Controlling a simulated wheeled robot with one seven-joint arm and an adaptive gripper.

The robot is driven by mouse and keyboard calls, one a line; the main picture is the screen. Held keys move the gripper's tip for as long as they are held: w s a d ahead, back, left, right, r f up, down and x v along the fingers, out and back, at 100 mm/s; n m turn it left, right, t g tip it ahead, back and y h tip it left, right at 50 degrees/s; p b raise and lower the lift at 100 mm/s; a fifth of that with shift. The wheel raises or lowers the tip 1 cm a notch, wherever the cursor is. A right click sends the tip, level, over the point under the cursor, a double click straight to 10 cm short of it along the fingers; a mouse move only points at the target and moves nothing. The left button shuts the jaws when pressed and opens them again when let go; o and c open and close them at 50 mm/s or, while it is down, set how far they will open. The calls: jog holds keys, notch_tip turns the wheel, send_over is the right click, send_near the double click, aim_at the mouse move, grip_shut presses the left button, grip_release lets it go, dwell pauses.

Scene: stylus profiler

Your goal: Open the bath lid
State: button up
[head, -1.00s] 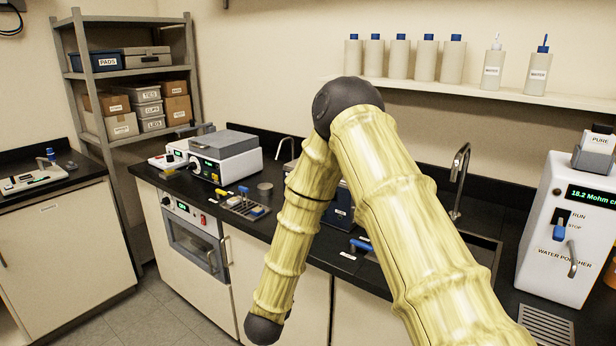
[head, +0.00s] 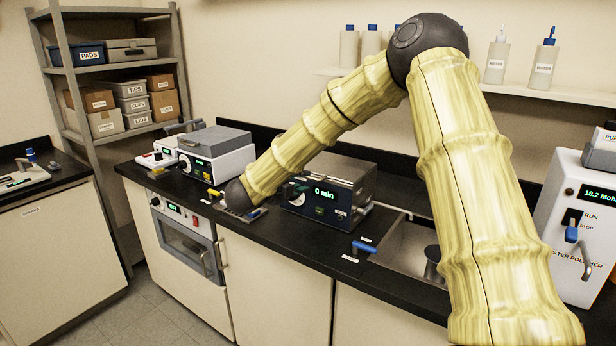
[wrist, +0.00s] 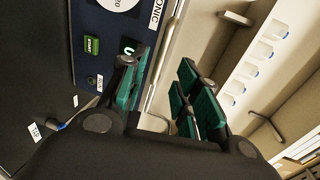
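The bath is a dark blue and steel box (head: 352,205) with a "0 min" display, in the middle of the counter in the head view. Its grey lid (head: 345,168) lies flat on top and looks closed. The wrist view shows its blue front panel (wrist: 112,28) close up and turned sideways, with a dial, a green button and lettering ending in "ONIC". My gripper (wrist: 160,92) has its two teal-padded fingers apart, with nothing seen between them. The fingers are by the panel's edge; contact cannot be told.
A white instrument with a grey top (head: 218,155) stands left of the bath. A sink (head: 400,250) with a blue-handled tap (head: 363,247) lies to the right, then a white water polisher (head: 575,220). Bottles (head: 497,62) line the wall shelf.

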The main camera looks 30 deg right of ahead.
aim_at(308, 178)
jog(key=shift+p+x, duration=0.55)
jog(key=shift+x, duration=2.5)
grip_shut()
jog(key=shift+w, duration=0.1)
